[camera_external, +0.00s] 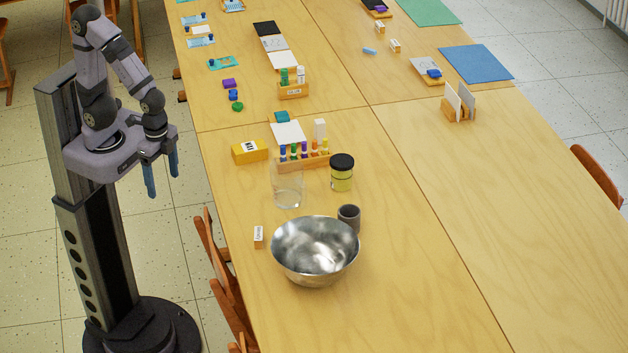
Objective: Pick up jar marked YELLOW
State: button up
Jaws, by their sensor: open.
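A jar (342,173) with a black lid and yellow contents stands upright on the wooden table, right of the clear glass and beside a wooden rack of coloured markers. Its label is too small to read in this view. My gripper (162,178) hangs left of the table's edge, fingers pointing down, open and empty. It is well to the left of the jar and apart from everything on the table.
A clear glass (287,186), the marker rack (303,163), a metal bowl (314,250) and a dark grey cup (349,217) stand close around the jar. A yellow box (250,151) lies nearer my arm. The table (440,220) right of the jar is clear.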

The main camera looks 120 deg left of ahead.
jog(key=shift+r, duration=0.1)
notch_tip(320, 180, up, 5)
jog(key=w+a+r+n+t+y+b, duration=0.25)
jog(key=w+a+t+b, duration=0.3)
jog(key=w+a, duration=1.05)
jog(key=w+a+r+n+t+y+b, duration=0.15)
jog(key=w+a+t+y+b, duration=0.35)
jog(key=w+a, duration=1.05)
jog(key=s+a+f+m+t+h+b, duration=0.2)
jog(key=s+a+f+t+h+b, duration=0.25)
jog(key=a, duration=0.55)
notch_tip(320, 180, down, 14)
jog(key=s+g+p, duration=0.1)
jog(key=shift+s+g+h, duration=0.3)
jog(key=shift+s, duration=0.05)
